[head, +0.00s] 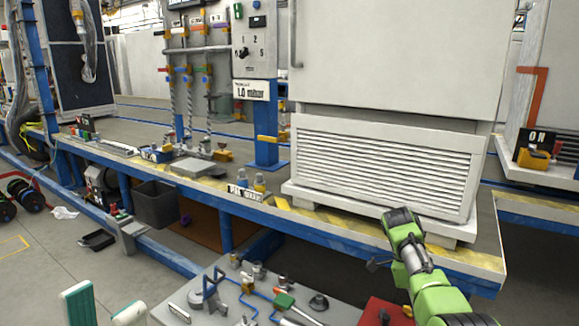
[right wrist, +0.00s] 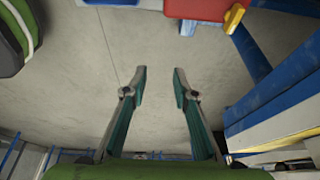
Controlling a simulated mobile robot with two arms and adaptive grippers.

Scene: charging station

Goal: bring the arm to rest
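The teal and white fingers of my left gripper (head: 105,312) show at the bottom left edge of the head view. They stand apart with nothing between them. My right arm (head: 420,265) is green and black and reaches up at the lower right of the head view, in front of the long bench's edge. Its fingers are not clear there. In the right wrist view my right gripper (right wrist: 160,74) has its two teal and grey fingers apart and empty, above bare concrete floor.
A grey work surface with tools (head: 225,290) and a red box (head: 385,311) lie between the arms. The blue-framed bench (head: 330,228) carries a white louvred cabinet (head: 385,165). A dark bin (head: 155,205) hangs at the left. The right wrist view shows a blue rail (right wrist: 262,98) at right.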

